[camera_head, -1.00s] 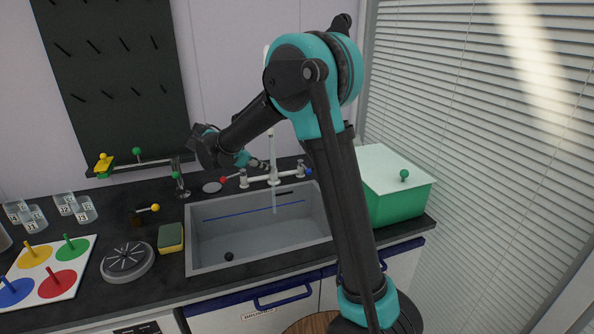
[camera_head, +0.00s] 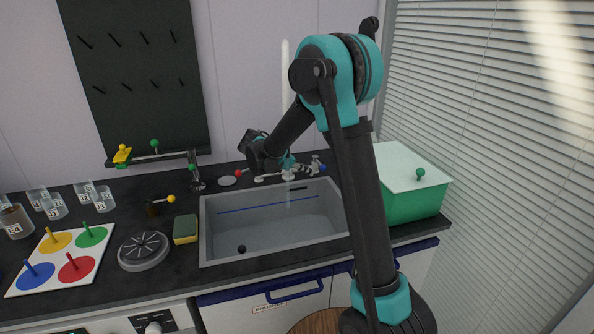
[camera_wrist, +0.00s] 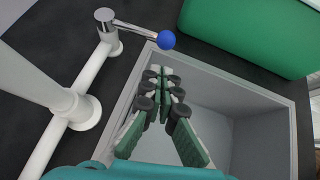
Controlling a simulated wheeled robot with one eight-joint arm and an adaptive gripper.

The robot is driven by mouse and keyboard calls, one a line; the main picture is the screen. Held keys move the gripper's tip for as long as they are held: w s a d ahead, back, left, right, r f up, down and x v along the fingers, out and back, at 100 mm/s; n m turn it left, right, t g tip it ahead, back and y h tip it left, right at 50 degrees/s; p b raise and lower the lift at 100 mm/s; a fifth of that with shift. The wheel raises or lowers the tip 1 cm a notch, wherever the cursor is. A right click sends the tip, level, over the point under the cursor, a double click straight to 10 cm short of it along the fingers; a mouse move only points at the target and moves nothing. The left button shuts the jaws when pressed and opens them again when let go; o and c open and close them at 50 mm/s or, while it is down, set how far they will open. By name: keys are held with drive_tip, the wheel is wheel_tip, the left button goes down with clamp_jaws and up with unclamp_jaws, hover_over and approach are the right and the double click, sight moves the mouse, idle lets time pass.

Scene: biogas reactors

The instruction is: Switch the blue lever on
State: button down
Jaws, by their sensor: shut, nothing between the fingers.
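The blue lever is a thin chrome rod with a blue ball knob (camera_wrist: 166,40) on the right-hand valve of the white faucet (camera_wrist: 66,110). In the wrist view the rod runs from the chrome valve cap toward the basin edge. The knob also shows small in the head view (camera_head: 322,168). My gripper (camera_wrist: 164,76) is shut and empty, pointing over the sink basin. In the wrist view its fingertips lie just below the knob, apart from it in the picture; the depth gap is unclear. In the head view my arm hides part of the faucet.
A red-knobbed lever (camera_head: 238,173) is on the faucet's left side. The grey sink (camera_head: 270,232) lies below. A green box with a pale lid (camera_head: 412,205) stands right of the sink. A sponge (camera_head: 185,229) and a round grey disc (camera_head: 143,250) are left of it.

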drive_tip(key=shift+w+d+r, duration=0.1)
drive_tip(key=shift+w+d, duration=0.1)
drive_tip(key=shift+d, duration=0.3)
drive_tip(key=shift+w+d+r, duration=0.1)
drive_tip(key=shift+w+d, duration=0.1)
drive_tip(key=shift+d, duration=0.3)
drive_tip(key=shift+s+d, duration=0.1)
drive_tip(key=shift+d, duration=0.45)
drive_tip(key=d+n, duration=0.1)
drive_tip(key=d, duration=0.1)
drive_tip(key=d+n+t+y, duration=0.1)
drive_tip(key=d, duration=0.1)
drive_tip(key=d+n+t, duration=0.1)
drive_tip(key=d, duration=0.1)
drive_tip(key=shift+w+d+y, duration=0.1)
drive_tip(key=shift+w+y, duration=0.2)
drive_tip(key=shift+w, duration=0.05)
drive_tip(key=d+n+t, duration=0.1)
drive_tip(key=w+d+n+t+y, duration=0.1)
drive_tip(key=n, duration=0.1)
drive_tip(key=shift+w+y, duration=0.15)
drive_tip(key=shift+y, duration=0.15)
drive_tip(key=shift+w+d, duration=0.75)
drive_tip(key=shift+w, duration=0.25)
